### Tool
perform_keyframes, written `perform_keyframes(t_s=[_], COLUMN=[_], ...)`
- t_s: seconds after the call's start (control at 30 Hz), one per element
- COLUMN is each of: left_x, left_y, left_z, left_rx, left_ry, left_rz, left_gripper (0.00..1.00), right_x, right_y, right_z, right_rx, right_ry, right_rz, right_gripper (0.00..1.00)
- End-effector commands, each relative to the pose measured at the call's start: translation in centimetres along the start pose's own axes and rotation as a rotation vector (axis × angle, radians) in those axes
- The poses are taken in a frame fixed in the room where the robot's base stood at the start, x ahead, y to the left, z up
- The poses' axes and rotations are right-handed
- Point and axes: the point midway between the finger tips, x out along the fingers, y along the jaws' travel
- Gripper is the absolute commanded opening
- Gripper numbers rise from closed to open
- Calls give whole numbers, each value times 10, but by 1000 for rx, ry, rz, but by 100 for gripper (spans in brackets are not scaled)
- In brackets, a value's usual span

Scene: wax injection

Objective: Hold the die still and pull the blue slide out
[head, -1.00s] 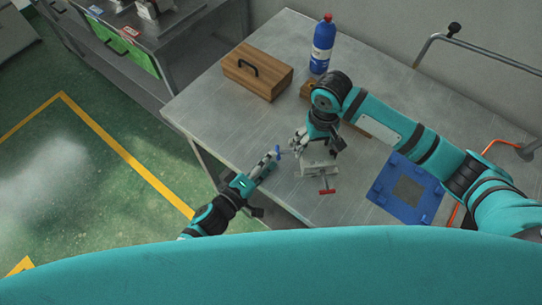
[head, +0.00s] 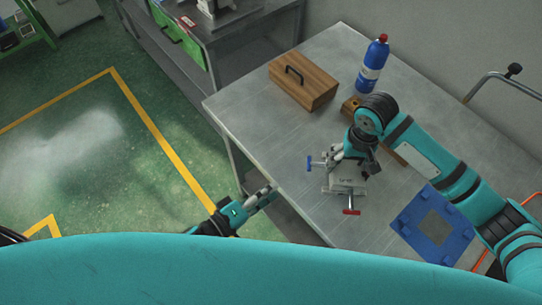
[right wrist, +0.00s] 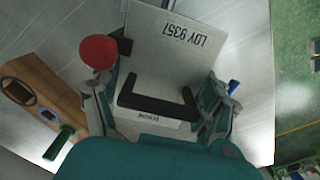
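The die (head: 345,186) is a grey metal block on the table, marked "LDY 9357" on its top in the right wrist view (right wrist: 172,45). The blue slide (head: 312,163) sticks out of its left side; its blue end shows at the right in the right wrist view (right wrist: 234,87). My right gripper (head: 352,160) is over the die, its fingers on either side of the block and its black handle (right wrist: 157,108). My left gripper (head: 266,194) is apart from the slide, by the table's left edge, with nothing visible in it; its finger gap is unclear.
A red-handled screw (head: 351,212) projects from the die's near side. A blue tray-like plate (head: 433,225) lies to the right. A wooden box (head: 304,82) and a blue bottle (head: 373,66) stand behind. The table's left part (head: 255,120) is clear.

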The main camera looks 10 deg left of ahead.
Motion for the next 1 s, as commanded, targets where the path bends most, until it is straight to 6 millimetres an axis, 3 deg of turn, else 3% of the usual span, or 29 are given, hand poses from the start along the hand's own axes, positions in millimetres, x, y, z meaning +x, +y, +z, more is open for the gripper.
perform_keyframes(t_s=[0.03,0.17,0.57,1.0], left_x=[0,0,0,0], left_y=[0,0,0,0], left_z=[0,0,0,0], left_rx=[0,0,0,0], left_ry=[0,0,0,0], left_rz=[0,0,0,0], left_gripper=[35,35,35,35], right_x=[0,0,-8,-94], right_y=[0,0,-1,-1], right_z=[0,0,-1,-1], right_rx=[0,0,0,-2], right_ry=[0,0,2,4], right_rz=[0,-1,-2,-2], right_gripper=[82,99,100,100])
